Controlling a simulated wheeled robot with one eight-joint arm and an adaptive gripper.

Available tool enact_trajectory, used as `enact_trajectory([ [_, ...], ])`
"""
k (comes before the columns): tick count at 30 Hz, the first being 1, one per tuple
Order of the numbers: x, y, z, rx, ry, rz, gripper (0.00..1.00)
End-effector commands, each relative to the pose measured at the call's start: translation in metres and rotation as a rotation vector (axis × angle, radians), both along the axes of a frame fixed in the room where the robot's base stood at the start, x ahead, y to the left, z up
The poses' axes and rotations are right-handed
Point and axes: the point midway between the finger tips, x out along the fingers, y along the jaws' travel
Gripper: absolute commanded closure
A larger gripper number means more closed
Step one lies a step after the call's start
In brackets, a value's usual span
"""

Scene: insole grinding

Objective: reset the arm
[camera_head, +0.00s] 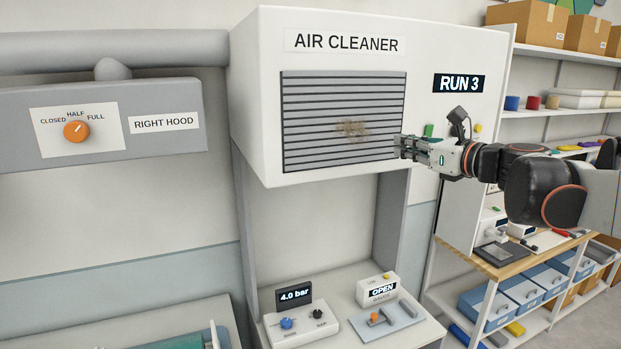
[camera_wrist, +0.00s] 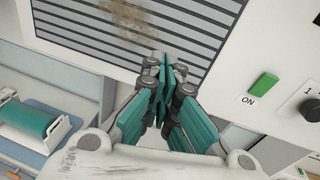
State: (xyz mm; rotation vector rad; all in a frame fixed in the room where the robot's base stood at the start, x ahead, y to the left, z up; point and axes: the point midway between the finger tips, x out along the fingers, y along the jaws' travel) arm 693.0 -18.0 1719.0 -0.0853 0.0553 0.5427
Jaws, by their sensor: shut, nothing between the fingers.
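My gripper (camera_head: 402,147) is raised in front of the right side of the air cleaner (camera_head: 262,95), by the right edge of its louvred grille (camera_head: 310,100). In the wrist view my gripper (camera_wrist: 163,62) shows with its teal fingers together and nothing between them. My arm reaches in from the right in the head view. The grille carries a brown dusty patch (camera_head: 352,130), also visible in the wrist view (camera_wrist: 92,25). A green ON button (camera_wrist: 263,84) lies right of the fingers. I cannot tell if the fingertips touch the cleaner's face.
The RUN 3 display (camera_head: 459,84) is above my arm. Left is the RIGHT HOOD panel (camera_head: 190,140) with an orange knob (camera_head: 76,131). Below stand a 4.0 bar unit (camera_head: 300,322) and an OPEN unit (camera_head: 378,291). Shelves with boxes (camera_head: 526,22) stand behind my arm.

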Motion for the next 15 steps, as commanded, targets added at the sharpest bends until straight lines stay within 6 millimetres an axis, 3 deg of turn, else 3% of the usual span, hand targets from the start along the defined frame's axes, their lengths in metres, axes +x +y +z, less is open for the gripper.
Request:
enact_trajectory([
  [1,-0.002,0.026,0.006,-0.005,-0.010,0.030,1.00],
  [4,-0.008,0.068,0.016,-0.016,-0.030,0.079,1.00],
  [7,-0.023,0.107,0.008,-0.086,-0.058,0.129,1.00],
  [9,-0.039,0.120,-0.018,-0.195,-0.086,0.157,1.00],
  [15,-0.081,0.132,-0.098,-0.532,-0.162,0.237,1.00],
])
